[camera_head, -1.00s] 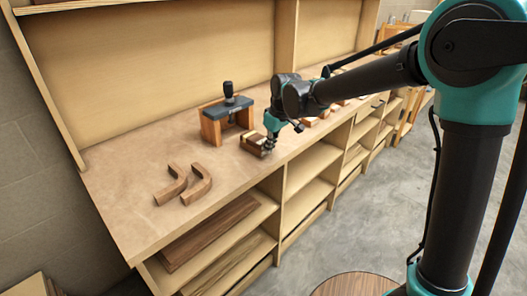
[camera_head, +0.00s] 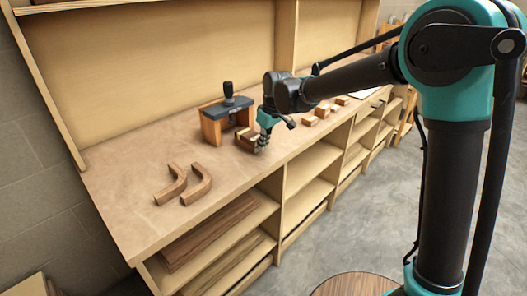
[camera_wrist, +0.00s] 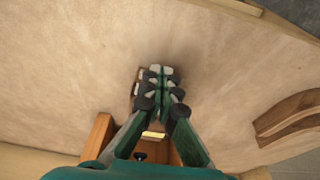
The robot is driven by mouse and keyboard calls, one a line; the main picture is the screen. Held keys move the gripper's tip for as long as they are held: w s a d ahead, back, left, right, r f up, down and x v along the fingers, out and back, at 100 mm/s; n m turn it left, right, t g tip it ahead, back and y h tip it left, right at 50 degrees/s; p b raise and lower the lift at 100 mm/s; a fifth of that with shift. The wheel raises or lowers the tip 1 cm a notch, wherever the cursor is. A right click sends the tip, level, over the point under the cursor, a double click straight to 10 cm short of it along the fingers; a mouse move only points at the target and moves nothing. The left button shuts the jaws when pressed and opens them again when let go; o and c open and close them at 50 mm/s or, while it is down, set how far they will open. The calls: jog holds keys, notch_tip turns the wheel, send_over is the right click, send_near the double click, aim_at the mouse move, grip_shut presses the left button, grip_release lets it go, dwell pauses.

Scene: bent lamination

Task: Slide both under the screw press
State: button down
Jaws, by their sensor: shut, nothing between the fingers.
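The screw press (camera_head: 211,130) stands on the bench, with wooden side posts, a dark top bar and a black screw handle. Part of it shows at the bottom of the wrist view (camera_wrist: 98,138). A small block of light and dark wood layers (camera_head: 243,139) lies at the press's front right opening. Whether part of it is under the bar I cannot tell. My gripper (camera_head: 262,147) is shut and empty, its fingertips against or right beside the block's right side. In the wrist view my gripper (camera_wrist: 159,75) hides most of the block.
Two curved wood pieces (camera_head: 172,187) lie on the bench (camera_head: 130,180) at the left. Several small wood blocks (camera_head: 322,110) lie along the bench to the right of my gripper. The back panel rises behind the press. The bench between the curved pieces and press is clear.

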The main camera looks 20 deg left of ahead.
aim_at(252, 135)
jog(key=shift+w+a, duration=0.65)
jog(key=shift+a, duration=0.95)
jog(key=shift+w+a, duration=0.7)
jog(key=shift+a, duration=0.85)
jog(key=shift+w+a, duration=0.65)
jog(key=shift+a, duration=0.95)
jog(key=shift+d, duration=0.2)
jog(key=shift+s+d, duration=0.4)
jog(key=shift+d, duration=0.45)
jog(key=shift+s+d, duration=0.4)
jog(key=shift+d, duration=0.45)
jog(key=shift+d+v, duration=0.2)
jog(key=shift+v, duration=1.95)
jog(key=shift+d+v, duration=0.2)
jog(key=shift+v, duration=1.95)
jog(key=shift+s+d+f, duration=0.1)
jog(key=shift+s+f, duration=0.05)
